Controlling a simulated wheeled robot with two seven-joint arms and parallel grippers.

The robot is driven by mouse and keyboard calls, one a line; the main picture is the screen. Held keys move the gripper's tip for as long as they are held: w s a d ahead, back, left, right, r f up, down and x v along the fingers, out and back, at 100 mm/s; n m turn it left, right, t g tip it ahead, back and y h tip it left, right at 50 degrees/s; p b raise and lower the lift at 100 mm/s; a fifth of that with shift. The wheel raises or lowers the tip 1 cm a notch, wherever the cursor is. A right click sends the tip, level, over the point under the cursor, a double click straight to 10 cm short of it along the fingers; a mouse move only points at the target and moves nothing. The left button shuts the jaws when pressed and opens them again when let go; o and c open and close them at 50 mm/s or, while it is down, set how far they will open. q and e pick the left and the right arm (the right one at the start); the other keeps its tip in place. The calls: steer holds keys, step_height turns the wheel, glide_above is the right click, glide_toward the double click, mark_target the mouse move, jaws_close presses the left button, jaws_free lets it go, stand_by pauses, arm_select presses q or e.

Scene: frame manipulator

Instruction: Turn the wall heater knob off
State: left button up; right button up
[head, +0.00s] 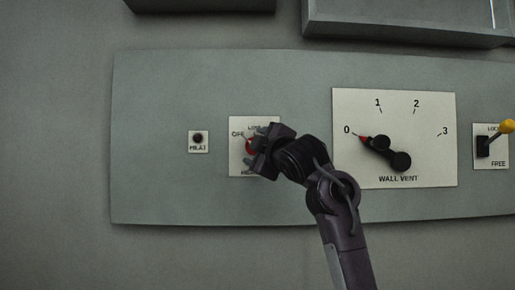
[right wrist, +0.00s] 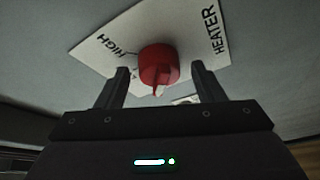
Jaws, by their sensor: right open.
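The wall heater knob is a red round knob on a white label plate (head: 238,165); in the head view it is mostly hidden behind my right gripper (head: 262,150). In the right wrist view the red knob (right wrist: 158,66) sits between the two open fingers of my right gripper (right wrist: 160,85). The plate there reads HIGH and HEATER, and OFF shows at its upper left in the head view. A gap shows on each side of the knob, so I cannot see contact. The knob's pointer setting is hard to tell. My left gripper is not in view.
On the same grey panel (head: 150,100), a WALL VENT dial (head: 430,165) with its red pointer near 0 stands right of the heater. A yellow-tipped lever (head: 507,126) is at the far right. A small black button (head: 198,138) is at the left. Grey boxes (head: 400,25) project above.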

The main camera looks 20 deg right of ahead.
steer(key=s+f+b, duration=0.1)
steer(key=s+b, duration=0.3)
steer(key=s, duration=0.3)
steer(key=shift+s+d, duration=0.35)
steer(key=shift+d, duration=0.05)
